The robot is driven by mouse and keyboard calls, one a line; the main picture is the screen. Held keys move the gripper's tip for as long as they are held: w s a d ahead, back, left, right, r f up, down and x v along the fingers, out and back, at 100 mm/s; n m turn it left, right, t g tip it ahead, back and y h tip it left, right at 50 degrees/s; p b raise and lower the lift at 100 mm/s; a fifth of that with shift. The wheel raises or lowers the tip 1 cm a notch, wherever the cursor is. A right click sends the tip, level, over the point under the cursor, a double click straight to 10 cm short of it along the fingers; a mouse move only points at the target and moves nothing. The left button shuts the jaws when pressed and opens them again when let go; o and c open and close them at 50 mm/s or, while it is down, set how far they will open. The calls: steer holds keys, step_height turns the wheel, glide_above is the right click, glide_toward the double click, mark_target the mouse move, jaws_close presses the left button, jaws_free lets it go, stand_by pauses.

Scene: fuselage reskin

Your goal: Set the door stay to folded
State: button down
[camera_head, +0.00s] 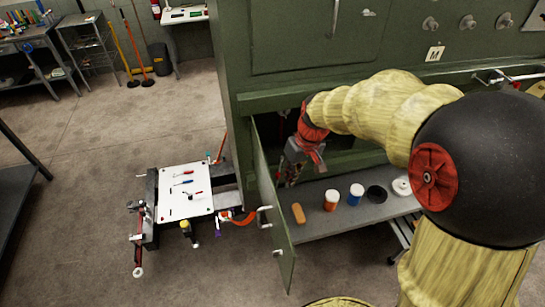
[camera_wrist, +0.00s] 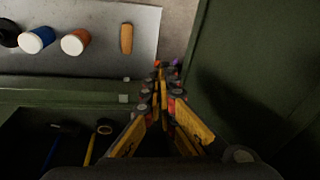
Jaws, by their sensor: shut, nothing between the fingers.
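The green door (camera_head: 272,205) stands open, swung out from the green panel's opening. It also fills the right side of the wrist view (camera_wrist: 245,70). My gripper (camera_head: 292,172) points down in the opening, just right of the door in the head view. In the wrist view its yellow-padded fingers (camera_wrist: 162,98) are shut and empty, between the door and the opening's sill. I cannot make out the door stay for certain in either view; my gripper and the dark interior may hide it. A grey rounded part (camera_wrist: 240,153) shows near the door at the bottom right.
A grey shelf (camera_head: 345,222) below the opening carries an orange block (camera_head: 298,213), an orange jar (camera_head: 331,200), a blue jar (camera_head: 356,194) and round items. Tools lie in the dark interior (camera_wrist: 65,140). A tool cart (camera_head: 183,190) stands left of the door. Open floor lies further left.

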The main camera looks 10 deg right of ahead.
steer(key=w+r+n+t+y, duration=0.1)
steer(key=w+n, duration=0.4)
steer(key=w, duration=0.5)
steer(key=shift+a+r+n+t, duration=0.2)
steer(key=shift+a+n+t, duration=0.15)
steer(key=shift+n+t, duration=0.05)
steer(key=shift+w, duration=0.1)
steer(key=p+x, duration=0.1)
steer(key=x, duration=0.9)
steer(key=shift+p, duration=0.35)
